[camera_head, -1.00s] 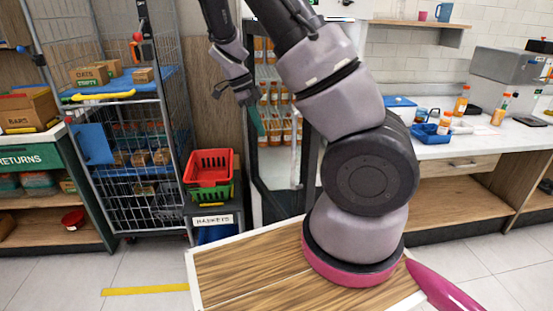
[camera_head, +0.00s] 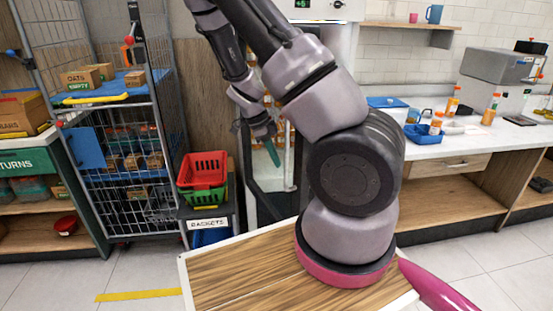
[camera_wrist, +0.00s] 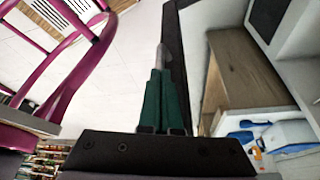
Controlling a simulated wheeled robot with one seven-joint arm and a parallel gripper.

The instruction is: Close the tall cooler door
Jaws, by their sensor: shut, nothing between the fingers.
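The tall cooler (camera_head: 335,10) stands behind my arm, with a white top panel and display. My arm hides much of its front. Its dark-framed glass door (camera_head: 247,185) shows at the lower left of the cooler, its bottom edge slanting toward me, so it looks partly open; how far, I cannot tell. My gripper (camera_head: 273,155) has green fingers, is shut and empty, and is in front of the cooler, overlapping the door region. In the wrist view the fingers (camera_wrist: 160,85) point up beside a dark upright bar (camera_wrist: 177,40), probably door frame; contact is unclear.
Red and green baskets (camera_head: 203,175) sit on a stand left of the cooler, beside a wire cage trolley (camera_head: 125,215). A counter (camera_head: 450,148) with bottles and a blue tray is at right. A wooden-topped surface (camera_head: 235,275) lies in front.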

